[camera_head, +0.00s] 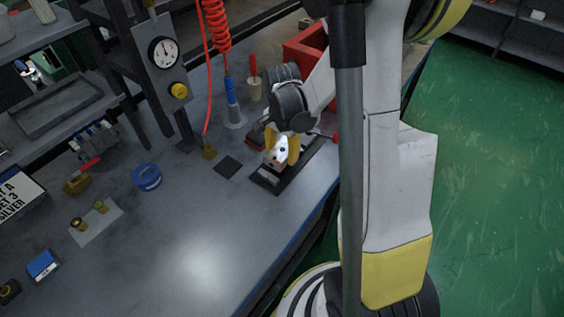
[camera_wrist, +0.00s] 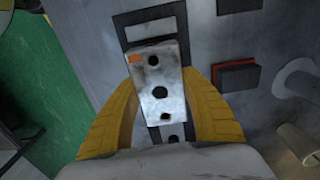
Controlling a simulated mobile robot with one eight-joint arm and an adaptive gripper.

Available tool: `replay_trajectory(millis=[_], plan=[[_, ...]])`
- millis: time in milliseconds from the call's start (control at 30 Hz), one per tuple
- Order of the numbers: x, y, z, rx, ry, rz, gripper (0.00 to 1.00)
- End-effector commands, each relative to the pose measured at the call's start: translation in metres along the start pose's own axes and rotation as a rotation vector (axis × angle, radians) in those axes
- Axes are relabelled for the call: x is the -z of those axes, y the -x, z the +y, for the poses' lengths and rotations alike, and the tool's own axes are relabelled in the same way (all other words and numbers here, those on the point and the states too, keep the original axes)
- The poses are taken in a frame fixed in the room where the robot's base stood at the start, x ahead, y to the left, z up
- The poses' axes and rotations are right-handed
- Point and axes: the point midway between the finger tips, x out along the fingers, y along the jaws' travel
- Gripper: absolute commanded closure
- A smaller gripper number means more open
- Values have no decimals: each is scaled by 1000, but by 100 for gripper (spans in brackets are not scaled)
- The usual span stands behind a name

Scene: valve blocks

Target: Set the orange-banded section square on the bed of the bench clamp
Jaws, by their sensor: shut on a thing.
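The orange-banded section is a grey metal block with dark holes and an orange patch at one corner; in the wrist view the block (camera_wrist: 172,80) sits between the yellow fingers of my gripper (camera_wrist: 163,108). In the head view my gripper (camera_head: 281,150) is shut on the block (camera_head: 279,155), which is partly covered by the fingers. The bench clamp's dark bed (camera_head: 268,180) lies beneath it, and it also shows in the wrist view (camera_wrist: 121,22). The block's long side runs roughly along the bed. I cannot tell whether it touches the bed.
A red-topped dark block (camera_wrist: 235,76) lies beside the clamp in the wrist view. A dark square pad (camera_head: 229,165), a blue round container (camera_head: 146,177) and a red bin (camera_head: 308,48) are on the bench. A red coiled hose (camera_head: 216,25) hangs behind.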

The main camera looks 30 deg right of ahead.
Motion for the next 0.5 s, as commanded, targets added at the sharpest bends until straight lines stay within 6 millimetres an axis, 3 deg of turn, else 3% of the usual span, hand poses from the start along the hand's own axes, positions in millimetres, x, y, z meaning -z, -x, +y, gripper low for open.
replay_trajectory(millis=[200, 500], plan=[[0, -35, 0, 0, 0, 0, 90], [0, -36, 0, 0, 0, 0, 90]])
